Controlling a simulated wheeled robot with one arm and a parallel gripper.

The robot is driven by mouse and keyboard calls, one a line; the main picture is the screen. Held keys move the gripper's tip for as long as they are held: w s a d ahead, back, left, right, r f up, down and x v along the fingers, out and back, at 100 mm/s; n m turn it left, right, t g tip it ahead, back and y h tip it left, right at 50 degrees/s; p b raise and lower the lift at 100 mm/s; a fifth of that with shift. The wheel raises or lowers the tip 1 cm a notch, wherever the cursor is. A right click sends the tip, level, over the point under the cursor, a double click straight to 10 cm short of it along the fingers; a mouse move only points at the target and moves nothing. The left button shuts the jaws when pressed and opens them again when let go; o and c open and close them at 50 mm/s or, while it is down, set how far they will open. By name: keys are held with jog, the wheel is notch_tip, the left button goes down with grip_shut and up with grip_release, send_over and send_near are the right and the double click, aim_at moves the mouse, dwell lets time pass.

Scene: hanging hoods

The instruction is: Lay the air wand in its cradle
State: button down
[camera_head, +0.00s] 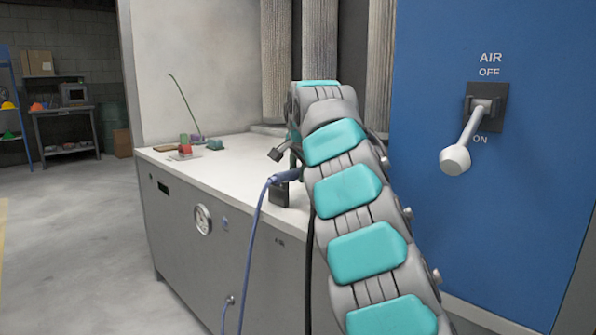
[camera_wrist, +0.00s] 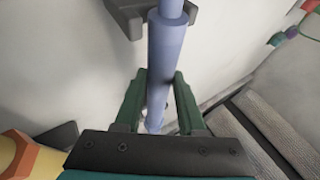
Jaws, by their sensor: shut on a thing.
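The air wand (camera_wrist: 165,50) is a blue rod. In the wrist view it runs up between the green fingers of my gripper (camera_wrist: 160,78), which is shut on it. A dark grey bracket (camera_wrist: 125,14), which looks like the cradle, shows on both sides of the wand at the top. I cannot tell if the wand rests in it. In the head view the blue wand end (camera_head: 285,177) shows left of my arm, above a dark block (camera_head: 281,195) on the bench. My arm hides much of the gripper there.
A blue hose (camera_head: 252,245) hangs over the front of the white bench (camera_head: 232,172). Red and green blocks (camera_head: 184,150) and a thin green rod (camera_head: 182,97) are at its far left. A blue panel with an air lever (camera_head: 467,138) stands right. The floor at left is clear.

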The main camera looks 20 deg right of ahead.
jog(key=shift+c, duration=2.1)
grip_release()
jog(key=v, duration=0.7)
jog(key=shift+s+r, duration=0.25)
jog(key=shift+s, duration=0.05)
jog(key=shift+a, duration=0.1)
